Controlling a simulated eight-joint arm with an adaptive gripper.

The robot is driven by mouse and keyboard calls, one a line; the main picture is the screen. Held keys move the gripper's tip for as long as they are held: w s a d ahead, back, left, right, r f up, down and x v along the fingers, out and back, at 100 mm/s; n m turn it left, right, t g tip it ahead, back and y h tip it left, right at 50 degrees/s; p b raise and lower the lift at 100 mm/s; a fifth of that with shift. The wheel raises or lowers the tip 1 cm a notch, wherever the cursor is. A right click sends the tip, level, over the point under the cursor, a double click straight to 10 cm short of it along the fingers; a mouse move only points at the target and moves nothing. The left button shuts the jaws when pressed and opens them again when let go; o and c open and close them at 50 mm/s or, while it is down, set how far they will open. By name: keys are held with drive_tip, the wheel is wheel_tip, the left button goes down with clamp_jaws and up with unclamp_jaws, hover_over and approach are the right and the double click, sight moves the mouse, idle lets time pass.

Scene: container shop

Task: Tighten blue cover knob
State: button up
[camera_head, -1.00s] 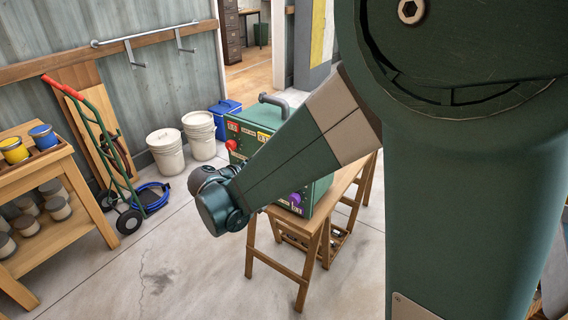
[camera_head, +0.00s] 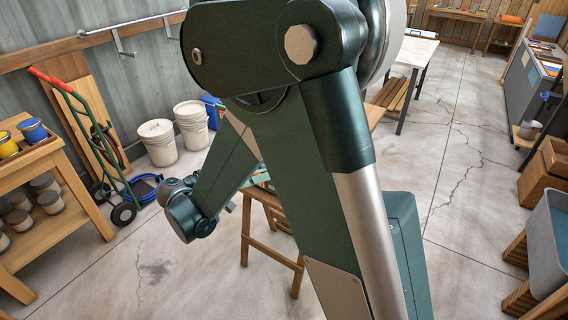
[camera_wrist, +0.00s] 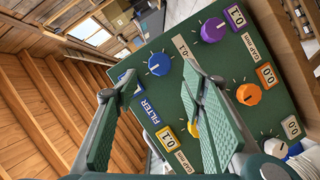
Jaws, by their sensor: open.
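A green machine panel (camera_wrist: 178,98) fills the middle of the wrist view, tilted in the picture. The blue knob (camera_wrist: 159,64) with a white pointer line sits at its upper left, near a blue FILTER label (camera_wrist: 152,112). A purple knob (camera_wrist: 213,30), an orange knob (camera_wrist: 248,94), a yellow knob (camera_wrist: 193,129) and a white knob (camera_wrist: 275,148) are on it too. My gripper (camera_wrist: 148,84) is open, with green-padded fingers spread and nothing between them. The blue knob shows beyond the fingertips, apart from them. The right finger partly covers the yellow knob. In the head view my arm hides most of the machine.
The wooden trestle stand (camera_head: 256,196) shows partly behind my arm. A hand truck (camera_head: 95,140), white buckets (camera_head: 158,143) and a bench with paint tins (camera_head: 28,150) stand to the left. Concrete floor (camera_head: 120,265) lies clear in front. A blue-grey bin (camera_head: 548,250) is at the right.

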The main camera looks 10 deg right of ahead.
drive_tip(key=b+x, duration=0.1)
drive_tip(key=x, duration=0.6)
drive_tip(key=shift+w+d, duration=0.2)
drive_tip(key=shift+d, duration=0.1)
drive_tip(key=shift+c, duration=0.6)
drive_tip(key=c, duration=0.8)
